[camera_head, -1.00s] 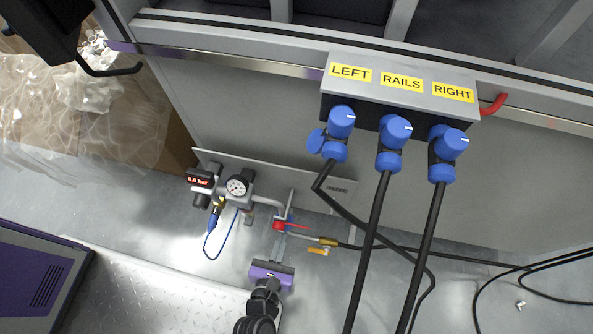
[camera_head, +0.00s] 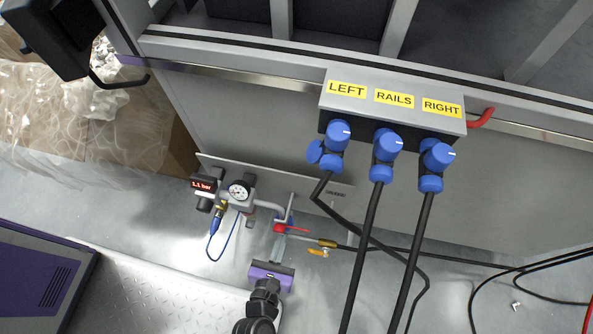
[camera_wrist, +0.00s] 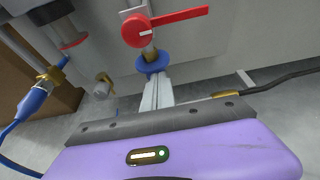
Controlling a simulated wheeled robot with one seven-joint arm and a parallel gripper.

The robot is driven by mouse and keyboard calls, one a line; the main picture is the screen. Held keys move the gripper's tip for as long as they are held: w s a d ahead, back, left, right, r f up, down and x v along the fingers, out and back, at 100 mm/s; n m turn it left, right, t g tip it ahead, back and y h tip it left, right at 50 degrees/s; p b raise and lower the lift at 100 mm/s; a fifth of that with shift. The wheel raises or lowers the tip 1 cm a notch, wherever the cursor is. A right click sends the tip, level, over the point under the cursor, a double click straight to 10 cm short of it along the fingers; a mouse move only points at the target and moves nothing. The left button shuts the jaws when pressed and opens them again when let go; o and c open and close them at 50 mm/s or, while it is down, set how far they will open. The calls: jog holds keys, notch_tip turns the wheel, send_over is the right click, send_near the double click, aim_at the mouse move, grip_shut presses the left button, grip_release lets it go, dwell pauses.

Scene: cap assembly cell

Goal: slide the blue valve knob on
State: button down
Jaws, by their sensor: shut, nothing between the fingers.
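The blue valve knob (camera_wrist: 150,65) shows in the wrist view as a round blue collar under a red lever handle (camera_wrist: 150,28), whose arm points right. In the head view the red handle (camera_head: 283,228) sits on the pipework of the panel, and the blue part there is too small to make out well. My gripper (camera_wrist: 157,80) is shut and empty, its fingertips just below the blue knob. I cannot tell whether they touch it. In the head view my gripper (camera_head: 279,246) points up toward the valve.
A pressure gauge (camera_head: 239,191) and a red display (camera_head: 204,185) reading about 1.1 bar are left of the valve. The connector box (camera_head: 395,105) with blue plugs and hanging black cables is above right.

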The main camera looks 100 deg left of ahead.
jog(key=shift+a+r, duration=0.15)
jog(key=shift+r, duration=0.1)
jog(key=p+v, duration=0.2)
jog(key=v, duration=0.6)
jog(key=shift+f, duration=0.3)
jog(key=shift+s, duration=0.1)
